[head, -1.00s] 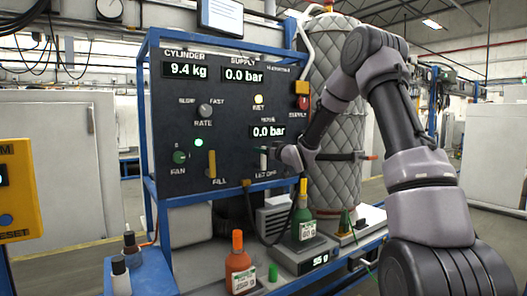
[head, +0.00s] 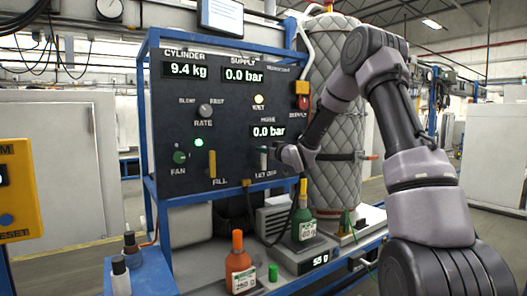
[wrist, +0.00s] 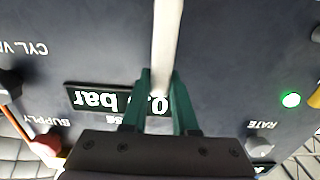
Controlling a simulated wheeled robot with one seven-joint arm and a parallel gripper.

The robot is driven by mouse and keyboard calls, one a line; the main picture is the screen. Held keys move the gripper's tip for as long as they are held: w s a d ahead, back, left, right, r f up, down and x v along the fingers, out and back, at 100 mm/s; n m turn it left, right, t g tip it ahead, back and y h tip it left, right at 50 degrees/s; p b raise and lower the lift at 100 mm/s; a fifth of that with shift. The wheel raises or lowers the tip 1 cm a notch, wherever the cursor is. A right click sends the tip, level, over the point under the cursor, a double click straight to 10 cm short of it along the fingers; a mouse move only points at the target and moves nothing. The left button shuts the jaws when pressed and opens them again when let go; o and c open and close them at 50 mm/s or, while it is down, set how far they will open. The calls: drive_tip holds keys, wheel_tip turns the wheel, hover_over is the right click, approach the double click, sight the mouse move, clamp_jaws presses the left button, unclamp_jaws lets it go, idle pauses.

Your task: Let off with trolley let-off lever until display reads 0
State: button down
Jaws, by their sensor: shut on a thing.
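The dark control panel (head: 225,105) carries the let-off lever (head: 264,158), a pale upright handle above the LET OFF label. In the wrist view the lever (wrist: 167,40) is a whitish bar between the green fingers of my gripper (wrist: 160,95), which is shut on it. In the head view my gripper (head: 275,157) is at the lever, partly hidden by my wrist. The hose display (head: 267,132) reads 0.0 bar, and my fingers partly cover it in the wrist view (wrist: 120,100). The supply display (head: 244,75) reads 0.0 bar and the cylinder display (head: 187,71) 9.4 kg.
The yellow fill lever (head: 212,164) stands left of the let-off lever. A green bottle (head: 304,228) stands on a scale whose small display (head: 320,259) is hard to read. An orange-capped bottle (head: 239,268) stands in front. A quilted cylinder (head: 335,110) stands right of the panel.

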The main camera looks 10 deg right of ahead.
drive_tip(key=shift+d, duration=0.1)
idle(0.8)
drive_tip(key=shift+w+d+f+m, duration=0.55)
drive_tip(key=shift+d+f+m, duration=0.7)
drive_tip(key=shift+m, duration=1.8)
drive_tip(key=shift+w+d+f+m, duration=0.5)
drive_tip(key=shift+d+f+m, duration=0.7)
drive_tip(key=shift+m, duration=1.8)
drive_tip(key=shift+w+d+f+m, duration=0.55)
drive_tip(key=shift+d+f+m, duration=0.65)
drive_tip(key=shift+m, duration=1.85)
drive_tip(key=shift+a+f, duration=0.25)
drive_tip(key=c, duration=0.7)
unclamp_jaws()
drive_tip(key=v, duration=1.1)
